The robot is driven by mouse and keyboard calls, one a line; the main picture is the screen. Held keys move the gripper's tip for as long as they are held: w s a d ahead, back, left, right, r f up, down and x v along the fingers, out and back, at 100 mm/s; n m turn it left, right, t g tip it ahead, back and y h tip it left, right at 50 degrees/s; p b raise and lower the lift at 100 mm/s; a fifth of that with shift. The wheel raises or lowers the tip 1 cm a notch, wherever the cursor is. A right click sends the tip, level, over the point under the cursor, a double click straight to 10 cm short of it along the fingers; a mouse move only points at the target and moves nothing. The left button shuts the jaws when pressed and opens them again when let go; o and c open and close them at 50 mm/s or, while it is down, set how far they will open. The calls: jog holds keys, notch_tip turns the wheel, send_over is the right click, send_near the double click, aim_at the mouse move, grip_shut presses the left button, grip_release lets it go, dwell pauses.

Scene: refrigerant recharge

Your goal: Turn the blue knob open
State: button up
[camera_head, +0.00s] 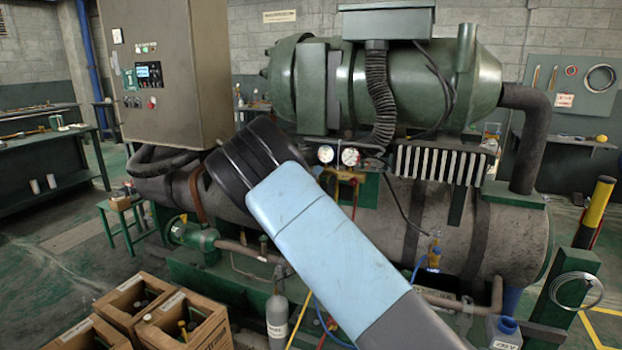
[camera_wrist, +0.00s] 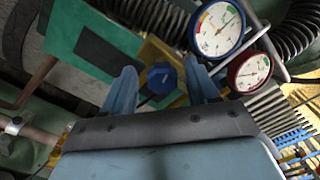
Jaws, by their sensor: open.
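The blue knob (camera_wrist: 162,77) shows in the wrist view on a yellow brass manifold (camera_wrist: 160,58), below the two gauges. My gripper (camera_wrist: 163,80) is open, with one blue finger on each side of the knob. From this angle I cannot tell whether the fingers touch it or how far beyond the tips it sits. A blue-rimmed gauge (camera_wrist: 219,29) and a red-rimmed gauge (camera_wrist: 249,72) are to the right of the knob. In the head view the gauges (camera_head: 338,156) show just right of my arm, which hides my gripper and the blue knob there.
A green compressor (camera_head: 410,75) and a large horizontal tank (camera_head: 430,225) stand behind my arm. A grey control cabinet (camera_head: 160,60) is at left. Wooden crates (camera_head: 140,300) with bottles and a grey cylinder (camera_head: 278,318) stand low in front. Black corrugated hose (camera_wrist: 155,18) runs close behind the manifold.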

jog(key=v, duration=1.3)
jog(key=shift+s, duration=0.25)
jog(key=shift+a, duration=0.1)
jog(key=s+d+r+m+g+h, duration=0.25)
jog(key=d+m, duration=0.35)
jog(key=d, duration=0.3)
jog(key=s+d+r+m+g+h, duration=0.1)
jog(key=d+r+m+g, duration=0.1)
jog(key=d+m+g, duration=0.5)
jog(key=s+d+r+m+g+y, duration=0.25)
jog(key=s+d+m, duration=0.75)
jog(key=d, duration=0.6)
jog(key=s+d+r+m+g+y, duration=0.1)
jog(key=s+d+r+m+y, duration=0.1)
jog(key=s+m, duration=0.5)
jog(key=s+d+r+m+y, duration=0.1)
jog(key=s+d+r+m, duration=0.15)
jog(key=s, duration=0.75)
jog(key=s+a+r+m+y, duration=0.1)
jog(key=s+m+y, duration=0.1)
jog(key=s+m, duration=0.3)
jog(key=s+a+r+m+t+y, duration=0.1)
jog(key=s+m, duration=0.3)
jog(key=s, duration=0.7)
jog(key=shift+a+r+m+t+y, duration=0.25)
jog(key=shift+a+m+t+y, duration=0.1)
jog(key=shift+a+y, duration=0.35)
